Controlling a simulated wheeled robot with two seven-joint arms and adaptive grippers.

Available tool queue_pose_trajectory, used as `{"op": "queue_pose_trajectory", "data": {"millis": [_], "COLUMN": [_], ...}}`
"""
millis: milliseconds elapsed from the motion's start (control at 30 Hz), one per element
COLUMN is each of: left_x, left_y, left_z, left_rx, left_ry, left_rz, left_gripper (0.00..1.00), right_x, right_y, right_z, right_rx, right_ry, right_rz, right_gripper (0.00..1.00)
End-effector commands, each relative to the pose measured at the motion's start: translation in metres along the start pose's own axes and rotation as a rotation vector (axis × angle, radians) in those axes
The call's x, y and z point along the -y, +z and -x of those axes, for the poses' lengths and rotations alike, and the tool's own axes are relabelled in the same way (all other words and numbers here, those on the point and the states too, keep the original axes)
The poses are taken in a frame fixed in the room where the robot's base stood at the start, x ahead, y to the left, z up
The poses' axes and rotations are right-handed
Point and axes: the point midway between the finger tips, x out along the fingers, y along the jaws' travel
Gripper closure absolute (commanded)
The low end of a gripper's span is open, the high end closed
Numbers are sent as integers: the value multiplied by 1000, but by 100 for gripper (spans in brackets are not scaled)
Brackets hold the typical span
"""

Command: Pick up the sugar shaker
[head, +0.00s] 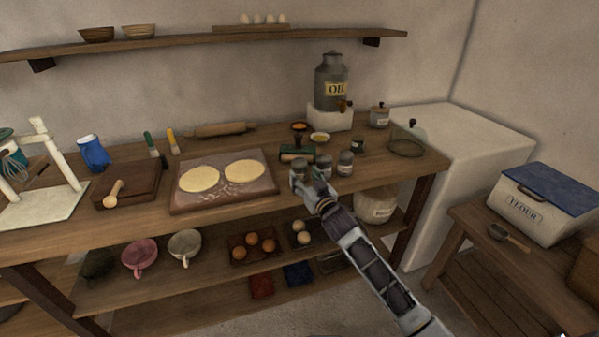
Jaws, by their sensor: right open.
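Several small grey shakers stand in a row near the front edge of the wooden counter: a left one (298,172), a middle one (324,165) and a right one (345,162). Their labels are too small to read, so I cannot tell which is the sugar shaker. My right gripper (314,187) is open at the counter's front edge, close to the left and middle shakers, and covers part of them. I cannot tell whether it touches either one. My left gripper is not in view.
A board with dough rounds (262,190) lies to the left. A mesh dome (407,146) stands to the right.

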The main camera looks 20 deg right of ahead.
Motion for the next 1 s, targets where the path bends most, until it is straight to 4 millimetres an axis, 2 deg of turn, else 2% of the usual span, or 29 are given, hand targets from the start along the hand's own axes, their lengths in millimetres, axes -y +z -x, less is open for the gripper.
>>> {"op": "queue_pose_trajectory", "data": {"millis": [533,1000], "left_x": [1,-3], "left_y": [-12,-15], "left_z": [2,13], "left_rx": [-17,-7], "left_ry": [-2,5], "left_rz": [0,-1], "left_gripper": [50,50], "right_x": [0,-4], "right_y": [0,-1], "right_z": [-5,-36], "right_rx": [0,0], "right_ry": [0,0], "right_rz": [0,0], "right_gripper": [40,40]}}
